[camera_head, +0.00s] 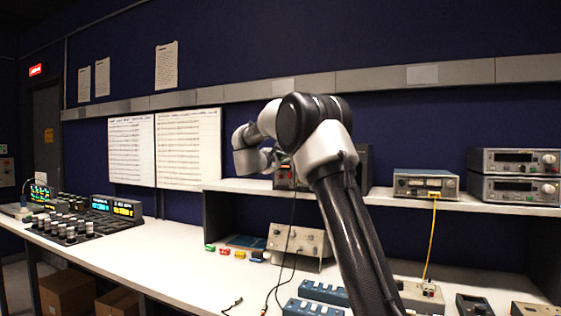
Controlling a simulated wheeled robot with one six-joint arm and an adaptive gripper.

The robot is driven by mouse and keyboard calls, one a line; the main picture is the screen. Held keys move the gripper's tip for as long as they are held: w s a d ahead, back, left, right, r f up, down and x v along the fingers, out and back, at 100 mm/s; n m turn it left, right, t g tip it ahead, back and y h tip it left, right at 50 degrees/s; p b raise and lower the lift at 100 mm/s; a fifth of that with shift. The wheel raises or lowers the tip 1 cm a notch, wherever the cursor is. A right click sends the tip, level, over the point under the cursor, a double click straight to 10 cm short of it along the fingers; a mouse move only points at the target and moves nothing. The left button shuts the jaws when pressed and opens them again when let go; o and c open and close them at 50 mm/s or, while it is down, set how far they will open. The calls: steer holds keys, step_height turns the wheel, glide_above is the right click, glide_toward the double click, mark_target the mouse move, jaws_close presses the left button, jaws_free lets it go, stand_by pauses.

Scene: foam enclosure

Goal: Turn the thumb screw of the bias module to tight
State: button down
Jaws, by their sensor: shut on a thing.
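My arm rises from the lower right and bends at its elbow, and its wrist end is over the shelf left of centre. The fingers of my gripper are hidden behind my own arm. No thumb screw can be made out at this size.
The shelf (380,198) also bears a meter unit (426,184) and two stacked instruments (514,175) at right. On the bench (185,262) below are a beige panel box (297,243), blue boxes (322,293) and loose cables. The bench's left middle is clear.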

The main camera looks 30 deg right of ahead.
steer(key=shift+f, duration=0.1)
stand_by(0.3)
steer(key=c, duration=1.4)
jaws_free()
steer(key=v, duration=1.2)
